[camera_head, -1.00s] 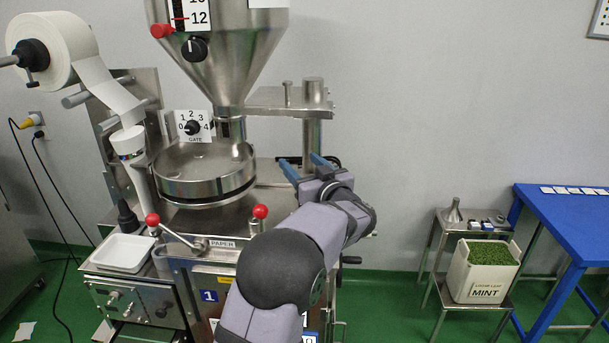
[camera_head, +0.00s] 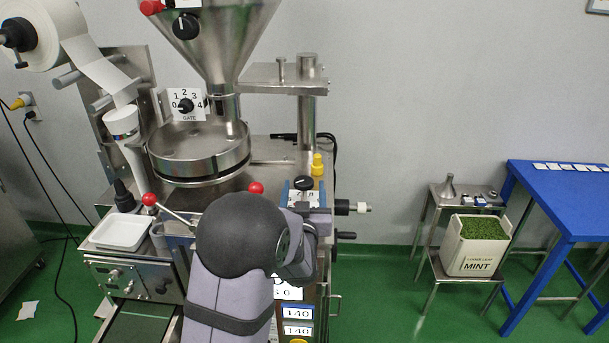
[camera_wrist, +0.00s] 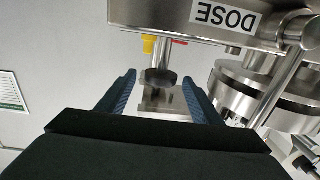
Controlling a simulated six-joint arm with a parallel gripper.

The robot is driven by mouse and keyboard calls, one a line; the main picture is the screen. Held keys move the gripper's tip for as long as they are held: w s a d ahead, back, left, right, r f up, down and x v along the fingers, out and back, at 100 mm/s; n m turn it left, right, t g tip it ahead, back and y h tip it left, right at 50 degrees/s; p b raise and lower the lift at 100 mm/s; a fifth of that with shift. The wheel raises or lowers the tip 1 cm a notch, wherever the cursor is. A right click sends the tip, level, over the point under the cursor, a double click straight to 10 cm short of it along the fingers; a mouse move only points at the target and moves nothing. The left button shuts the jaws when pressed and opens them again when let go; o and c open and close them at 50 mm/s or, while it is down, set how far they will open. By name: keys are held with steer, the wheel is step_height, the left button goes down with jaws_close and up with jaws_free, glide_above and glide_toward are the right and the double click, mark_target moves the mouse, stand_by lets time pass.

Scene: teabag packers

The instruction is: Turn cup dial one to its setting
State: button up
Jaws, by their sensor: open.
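A black dial knob (camera_head: 304,183), likely the cup dial, sits on a white numbered plate (camera_head: 303,198) at the right of the packing machine's top. The numbers are partly hidden. My gripper (camera_head: 304,191) is open, with one blue finger on each side of the knob in the head view. In the wrist view a black knob (camera_wrist: 163,79) shows between and past the open fingers of my gripper (camera_wrist: 158,92). No finger visibly touches it. My arm hides part of the machine's front.
A yellow part (camera_head: 317,164) stands just behind the knob. A metal column (camera_head: 307,120) rises behind. A red-ball lever (camera_head: 256,188) and the round steel pan (camera_head: 198,155) are to the left. The MINT bin (camera_head: 476,247) stands well apart at right.

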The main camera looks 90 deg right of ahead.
mark_target(304, 176)
steer(key=d+p, duration=0.1)
steer(key=d, duration=0.1)
steer(key=d+p, duration=0.1)
steer(key=d, duration=0.2)
steer(key=shift+w+d+r+p, duration=0.15)
steer(key=shift+w+d+p, duration=0.05)
steer(key=shift+d+p, duration=0.5)
steer(key=shift+d, duration=0.45)
steer(key=c, duration=1)
